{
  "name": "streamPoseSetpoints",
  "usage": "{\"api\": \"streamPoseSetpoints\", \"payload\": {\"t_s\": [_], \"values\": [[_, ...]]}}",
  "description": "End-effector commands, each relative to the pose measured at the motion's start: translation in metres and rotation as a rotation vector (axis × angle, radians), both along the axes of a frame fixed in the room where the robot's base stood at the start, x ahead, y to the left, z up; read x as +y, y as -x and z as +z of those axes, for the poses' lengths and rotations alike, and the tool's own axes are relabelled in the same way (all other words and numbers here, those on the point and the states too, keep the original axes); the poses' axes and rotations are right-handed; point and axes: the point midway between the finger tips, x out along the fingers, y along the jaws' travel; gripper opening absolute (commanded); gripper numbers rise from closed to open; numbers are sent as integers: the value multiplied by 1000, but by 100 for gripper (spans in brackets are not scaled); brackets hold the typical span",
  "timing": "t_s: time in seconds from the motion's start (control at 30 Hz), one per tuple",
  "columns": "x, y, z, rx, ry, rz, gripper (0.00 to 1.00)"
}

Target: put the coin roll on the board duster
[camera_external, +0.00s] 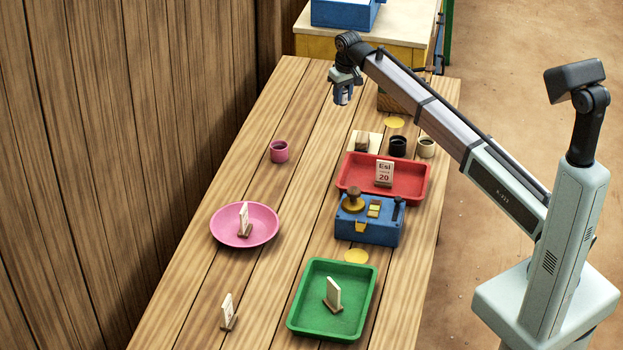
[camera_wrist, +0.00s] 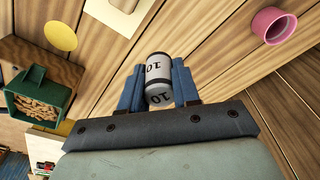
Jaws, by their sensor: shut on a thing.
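My gripper (camera_external: 342,95) is raised over the far part of the wooden table, with its fingers pointing down. In the wrist view its blue fingers (camera_wrist: 158,88) are shut on the coin roll (camera_wrist: 158,72), a pale grey-and-white cylinder marked "10". The roll is gripped at its sides and nothing touches it from below in view. A small brown block (camera_external: 362,142) sits on a cream square (camera_external: 353,148) below and nearer the camera than my gripper. It may be the board duster, but I cannot tell for sure.
A pink cup (camera_external: 279,153), black cup (camera_external: 398,147), red tray (camera_external: 415,188) with a calendar card, blue box (camera_external: 350,233), pink dish (camera_external: 222,222) and green tray (camera_external: 310,300) stand around. A filled green container (camera_wrist: 12,101) shows in the wrist view.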

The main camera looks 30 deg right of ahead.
Motion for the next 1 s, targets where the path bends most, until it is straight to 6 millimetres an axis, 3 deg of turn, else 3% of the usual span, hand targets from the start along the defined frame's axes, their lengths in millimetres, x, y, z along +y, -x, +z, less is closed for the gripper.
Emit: {"api": "streamPoseSetpoints", "payload": {"t_s": [0.1, 0.2, 0.43, 0.8, 1.0], "values": [[-29, 16, 4, -1, 0, 1, 0], [-41, 34, 6, -1, 0, 49, 0], [-37, 59, 3, 0, 0, 248, 0], [-35, 63, 1, 0, -1, 466, 0], [-35, 63, -19, 1, -1, 476, 0]]}}
